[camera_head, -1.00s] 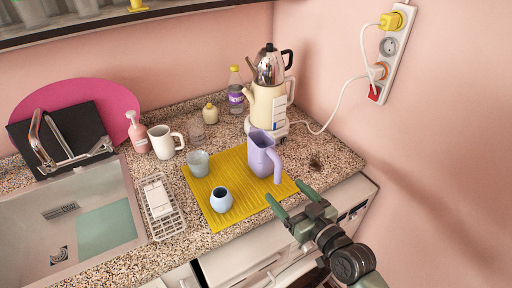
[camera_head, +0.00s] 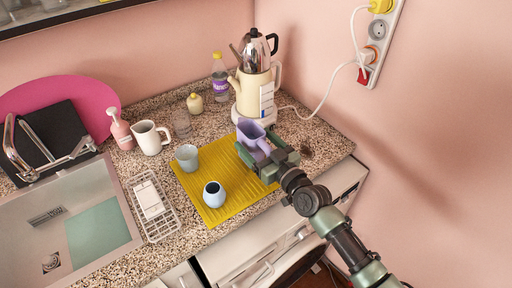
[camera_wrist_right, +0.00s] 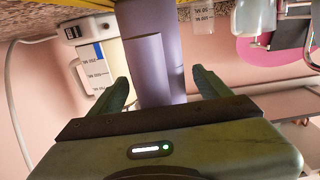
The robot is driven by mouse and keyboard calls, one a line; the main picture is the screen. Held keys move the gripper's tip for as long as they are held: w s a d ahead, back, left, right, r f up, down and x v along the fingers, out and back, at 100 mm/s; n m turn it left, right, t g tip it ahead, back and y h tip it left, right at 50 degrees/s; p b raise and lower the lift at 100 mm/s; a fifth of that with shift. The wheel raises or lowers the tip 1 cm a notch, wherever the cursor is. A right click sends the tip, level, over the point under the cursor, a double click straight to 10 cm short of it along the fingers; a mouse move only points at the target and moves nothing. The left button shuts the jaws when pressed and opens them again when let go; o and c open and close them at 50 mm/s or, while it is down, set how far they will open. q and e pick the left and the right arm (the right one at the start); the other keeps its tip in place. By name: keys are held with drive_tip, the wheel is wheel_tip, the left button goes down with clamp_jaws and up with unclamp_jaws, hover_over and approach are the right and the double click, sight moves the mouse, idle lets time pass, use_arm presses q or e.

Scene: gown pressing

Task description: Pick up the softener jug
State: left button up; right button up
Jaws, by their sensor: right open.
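A lavender jug (camera_head: 250,134) stands at the back right of the yellow ribbed mat (camera_head: 215,207) on the counter. My right gripper (camera_head: 264,155) is at the jug's near side and hides its lower part and most of its handle. In the right wrist view, the jug (camera_wrist_right: 172,60) and its handle (camera_wrist_right: 146,72) lie between the two open fingers (camera_wrist_right: 163,90). The fingers show gaps on both sides and are not closed on it. My left gripper is not in view.
A cream kettle (camera_head: 254,95) stands just behind the jug. A white cable (camera_head: 318,125) runs to the wall socket strip. The sink (camera_head: 75,230) is at left.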

drive_tip(key=shift+r, duration=0.1)
clamp_jaws()
wheel_tip(320, 180, up, 20)
drive_tip(key=shift+p, duration=0.3)
idle(0.4)
drive_tip(key=c, duration=1.1)
unclamp_jaws()
clamp_jaws()
